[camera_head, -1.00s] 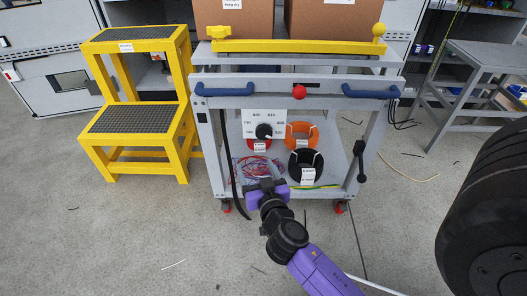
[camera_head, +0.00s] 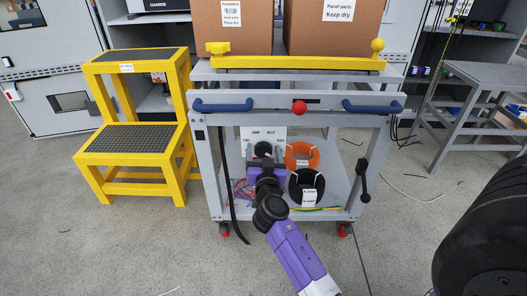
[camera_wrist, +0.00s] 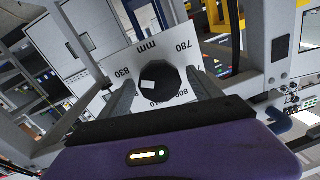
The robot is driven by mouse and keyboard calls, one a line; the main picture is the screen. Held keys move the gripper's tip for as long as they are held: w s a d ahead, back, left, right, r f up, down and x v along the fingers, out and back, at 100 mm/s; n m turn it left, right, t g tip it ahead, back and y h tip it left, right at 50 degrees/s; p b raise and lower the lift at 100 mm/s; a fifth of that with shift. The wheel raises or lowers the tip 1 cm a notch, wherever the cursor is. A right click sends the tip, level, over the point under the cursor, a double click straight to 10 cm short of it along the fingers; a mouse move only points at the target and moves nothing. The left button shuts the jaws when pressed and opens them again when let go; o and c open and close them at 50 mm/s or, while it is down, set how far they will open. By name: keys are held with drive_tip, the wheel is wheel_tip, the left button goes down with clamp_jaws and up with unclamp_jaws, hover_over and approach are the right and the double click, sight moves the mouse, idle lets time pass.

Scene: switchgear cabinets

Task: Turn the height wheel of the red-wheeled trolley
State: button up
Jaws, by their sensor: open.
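The grey trolley (camera_head: 300,98) with red castors (camera_head: 224,229) stands ahead of me. Below its top, a white dial plate (camera_head: 276,135) with numbers carries a round black height wheel (camera_head: 263,149). In the wrist view the wheel (camera_wrist: 160,76) has a pale mark on its face, and the plate (camera_wrist: 118,62) reads "mm", 780 and 830. My purple gripper (camera_head: 262,163) is in front of the wheel and hides part of the plate. Its fingers (camera_wrist: 161,88) are open, one on each side of the wheel. I cannot tell whether they touch it.
Orange (camera_head: 301,154) and black (camera_head: 307,186) cable coils are right of my gripper on the trolley. A black crank (camera_head: 363,178) is on its right leg. Cardboard boxes (camera_head: 333,28) are on top. A yellow step (camera_head: 133,140) stands left, a large black tyre (camera_head: 490,220) right.

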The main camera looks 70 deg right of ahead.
drive_tip(key=shift+d, duration=0.1)
drive_tip(key=shift+w, duration=0.1)
drive_tip(key=c, duration=1.3)
drive_tip(key=shift+c, duration=0.2)
